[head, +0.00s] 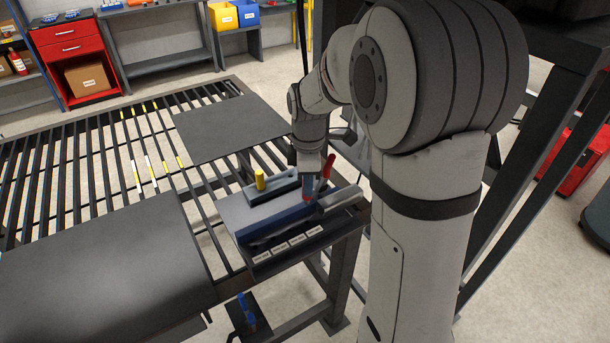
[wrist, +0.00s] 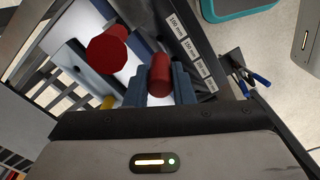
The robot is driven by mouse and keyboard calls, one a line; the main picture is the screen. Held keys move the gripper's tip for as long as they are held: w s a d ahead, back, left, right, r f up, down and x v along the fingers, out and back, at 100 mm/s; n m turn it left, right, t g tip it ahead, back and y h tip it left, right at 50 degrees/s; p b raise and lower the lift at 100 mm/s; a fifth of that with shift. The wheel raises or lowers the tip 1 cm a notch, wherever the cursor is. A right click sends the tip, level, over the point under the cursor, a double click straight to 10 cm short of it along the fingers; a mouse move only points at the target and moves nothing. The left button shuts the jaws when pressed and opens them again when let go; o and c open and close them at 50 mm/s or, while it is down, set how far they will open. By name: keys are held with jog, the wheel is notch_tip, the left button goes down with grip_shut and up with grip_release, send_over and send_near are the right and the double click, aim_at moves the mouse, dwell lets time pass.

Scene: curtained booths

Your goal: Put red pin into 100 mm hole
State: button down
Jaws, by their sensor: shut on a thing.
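My gripper (head: 306,190) is over the right end of the slatted table. It is shut on a red pin (wrist: 160,75), which shows between the fingers in the wrist view; a bit of its red also shows in the head view. A yellow pin (head: 260,179) stands in a grey-blue block (head: 255,194). A row of labels (head: 288,246) runs along the front; one reads 100 mm (wrist: 177,27).
A dark plate (head: 230,128) lies on the slats behind, and a larger dark sheet (head: 105,265) covers the front left. A small shelf with a blue-handled item (head: 246,308) hangs below the front edge. Dark frame posts (head: 535,165) stand at the right.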

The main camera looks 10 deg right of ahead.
aim_at(308, 203)
jog(key=shift+f, duration=0.1)
jog(key=shift+f+b, duration=2.15)
jog(key=shift+f, duration=0.65)
jog(key=shift+f+b, duration=1.15)
jog(key=shift+f, duration=0.4)
jog(key=shift+r, duration=0.25)
jog(key=shift+r+p, duration=1)
jog(key=shift+r, duration=0.05)
jog(key=shift+f+b, duration=0.95)
jog(key=shift+f, duration=0.35)
jog(key=c, duration=1.2)
grip_release()
jog(key=shift+o, duration=0.2)
jog(key=shift+r, duration=0.1)
